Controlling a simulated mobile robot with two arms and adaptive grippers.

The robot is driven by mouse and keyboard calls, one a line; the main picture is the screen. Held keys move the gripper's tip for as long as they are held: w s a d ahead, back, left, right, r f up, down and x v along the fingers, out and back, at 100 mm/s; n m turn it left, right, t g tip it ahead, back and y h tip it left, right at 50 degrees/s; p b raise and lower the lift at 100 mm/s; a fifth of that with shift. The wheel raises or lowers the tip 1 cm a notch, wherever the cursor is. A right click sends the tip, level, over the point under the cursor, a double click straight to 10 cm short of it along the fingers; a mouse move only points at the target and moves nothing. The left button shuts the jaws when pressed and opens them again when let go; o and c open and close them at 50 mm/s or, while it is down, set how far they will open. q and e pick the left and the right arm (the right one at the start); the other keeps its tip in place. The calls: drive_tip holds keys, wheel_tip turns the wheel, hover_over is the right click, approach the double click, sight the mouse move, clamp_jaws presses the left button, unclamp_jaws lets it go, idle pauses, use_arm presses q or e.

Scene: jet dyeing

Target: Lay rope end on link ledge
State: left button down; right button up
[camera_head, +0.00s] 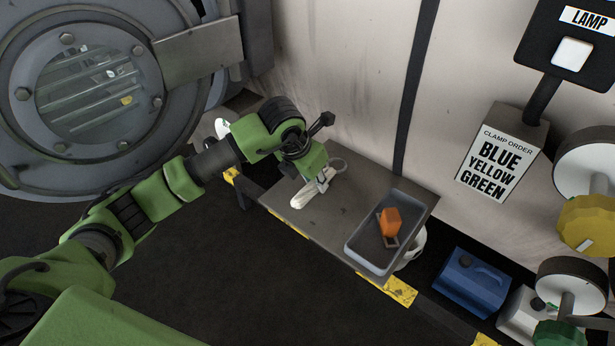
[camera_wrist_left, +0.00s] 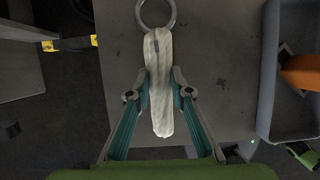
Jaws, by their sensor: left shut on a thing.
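The white rope end (camera_head: 305,195) is a short, thick twisted piece over the grey metal ledge (camera_head: 318,222). My left gripper (camera_head: 322,183) is shut on it, with a finger on each side, as the left wrist view (camera_wrist_left: 160,90) shows. In that view the rope end (camera_wrist_left: 160,115) points straight down the picture, and a metal ring (camera_wrist_left: 156,13) is at its far end. Whether the rope touches the ledge or hangs just above it, I cannot tell. My right gripper is in neither view.
A round machine door (camera_head: 90,90) is at the upper left. Dark floor lies in front.

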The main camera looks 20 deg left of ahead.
use_arm(q)
drive_tip(key=shift+s+a, duration=0.2)
drive_tip(key=shift+a, duration=0.05)
drive_tip(key=shift+s+d, duration=0.1)
drive_tip(key=shift+d, duration=0.1)
drive_tip(key=shift+d+r, duration=0.1)
drive_tip(key=shift+d, duration=0.2)
drive_tip(key=c, duration=1.8)
unclamp_jaws()
drive_tip(key=shift+a+f, duration=0.1)
drive_tip(key=shift+f, duration=0.1)
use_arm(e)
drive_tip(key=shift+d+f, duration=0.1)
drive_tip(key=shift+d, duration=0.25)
use_arm(q)
drive_tip(key=shift+r, duration=0.1)
